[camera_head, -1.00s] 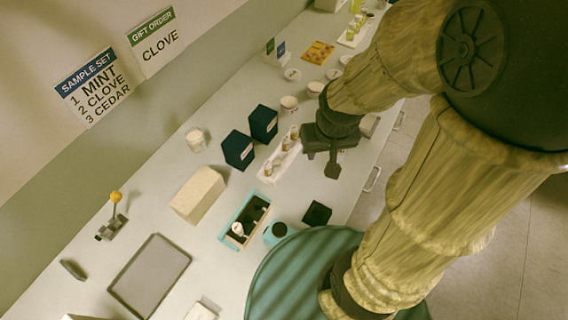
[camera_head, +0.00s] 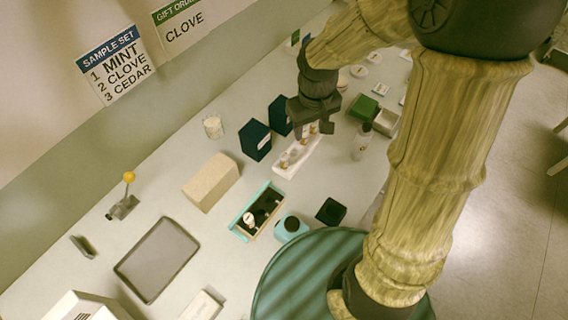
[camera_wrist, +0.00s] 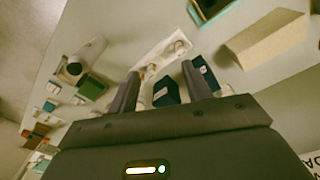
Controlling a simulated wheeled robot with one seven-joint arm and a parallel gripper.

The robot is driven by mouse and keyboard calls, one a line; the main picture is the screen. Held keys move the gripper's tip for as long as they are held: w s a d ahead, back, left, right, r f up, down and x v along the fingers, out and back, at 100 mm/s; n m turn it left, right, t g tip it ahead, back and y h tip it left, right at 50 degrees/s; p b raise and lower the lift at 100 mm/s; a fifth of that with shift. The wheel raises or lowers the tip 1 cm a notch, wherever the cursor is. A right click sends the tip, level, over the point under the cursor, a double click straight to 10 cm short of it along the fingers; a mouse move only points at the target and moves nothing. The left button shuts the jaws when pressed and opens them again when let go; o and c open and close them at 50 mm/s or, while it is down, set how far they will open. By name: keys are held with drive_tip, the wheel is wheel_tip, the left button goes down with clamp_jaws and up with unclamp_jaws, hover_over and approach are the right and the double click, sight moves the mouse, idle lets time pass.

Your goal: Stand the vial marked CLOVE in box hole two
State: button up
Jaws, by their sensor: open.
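My gripper (camera_head: 312,130) is open and empty, above the far end of a white rack (camera_head: 285,172) holding a few small amber vials (camera_head: 286,160). In the wrist view the gripper (camera_wrist: 160,70) points toward the rack (camera_wrist: 146,57) and its vials (camera_wrist: 180,46). Their labels are too small to read, so I cannot tell which is CLOVE. A teal-rimmed box (camera_head: 238,229) with a dark inside stands nearer to me. A white-topped vial (camera_head: 249,218) stands in its near-left part. My gripper partly hides the rack's far end.
Two dark blue boxes (camera_head: 255,141) stand just left of the rack. A tan block (camera_head: 211,183), a black cube (camera_head: 331,211) and a teal jar (camera_head: 291,228) surround the teal box. A bottle (camera_head: 361,142) stands right of the rack. A wall sign (camera_head: 115,65) reads 1 MINT, 2 CLOVE, 3 CEDAR.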

drive_tip(key=w+a+f+n+b, duration=0.1)
drive_tip(key=w+a+f+n, duration=0.1)
drive_tip(key=w+a, duration=0.2)
drive_tip(key=shift+w+a+n+g, duration=0.25)
drive_tip(key=shift+a+n+g, duration=0.15)
drive_tip(key=shift+a, duration=0.8)
drive_tip(key=p, duration=0.1)
approach(284, 155)
wheel_tip(284, 155, down, 5)
drive_tip(key=shift+s+a+f, duration=0.1)
drive_tip(key=shift+f, duration=0.05)
drive_tip(key=shift+f+p, duration=0.9)
drive_tip(key=shift+f, duration=1.7)
